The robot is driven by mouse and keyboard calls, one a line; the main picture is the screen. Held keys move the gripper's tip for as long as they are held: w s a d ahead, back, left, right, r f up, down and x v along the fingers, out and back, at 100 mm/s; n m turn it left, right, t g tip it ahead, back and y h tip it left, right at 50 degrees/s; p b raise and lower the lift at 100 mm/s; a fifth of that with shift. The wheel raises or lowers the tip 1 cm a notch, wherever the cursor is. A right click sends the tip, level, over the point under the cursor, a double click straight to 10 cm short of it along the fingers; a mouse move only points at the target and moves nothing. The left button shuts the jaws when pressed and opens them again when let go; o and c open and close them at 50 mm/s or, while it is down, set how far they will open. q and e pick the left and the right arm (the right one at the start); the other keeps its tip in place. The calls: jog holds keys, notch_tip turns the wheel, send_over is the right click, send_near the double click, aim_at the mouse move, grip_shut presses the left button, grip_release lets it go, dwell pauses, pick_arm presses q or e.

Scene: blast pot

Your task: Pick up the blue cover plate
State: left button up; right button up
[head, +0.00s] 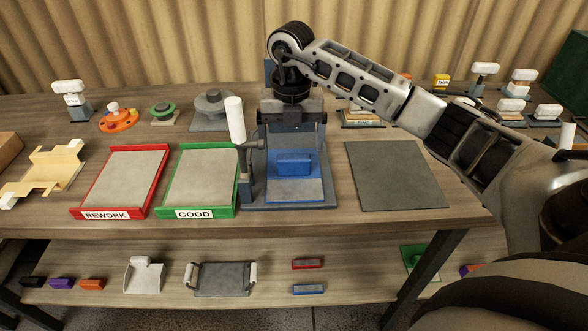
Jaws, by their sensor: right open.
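The blue cover plate (295,165) lies on a dark grey fixture base (247,205) at the middle of the table. It has a raised blue block on top, and its front part looks grey with a blue edge. My right gripper (291,135) is open and points down just behind and above the plate, with a visible gap to the block. Its fingers partly hide the back of the fixture. My left gripper is not in view.
An upright lever with a white handle (235,120) stands close left of the plate. Green GOOD (194,213) and red REWORK (105,214) trays lie to the left. A bare grey mat (398,175) lies to the right. Several small fixtures line the back.

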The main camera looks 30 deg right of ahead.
aim_at(293, 156)
jog(key=f+p, duration=0.1)
jog(key=f, duration=0.4)
jog(key=shift+s+f, duration=0.15)
jog(key=shift+s, duration=0.05)
jog(key=shift+c, duration=0.3)
grip_shut()
jog(key=shift+w+d+r, duration=0.1)
jog(key=shift+w+r, duration=0.05)
jog(key=shift+r, duration=0.1)
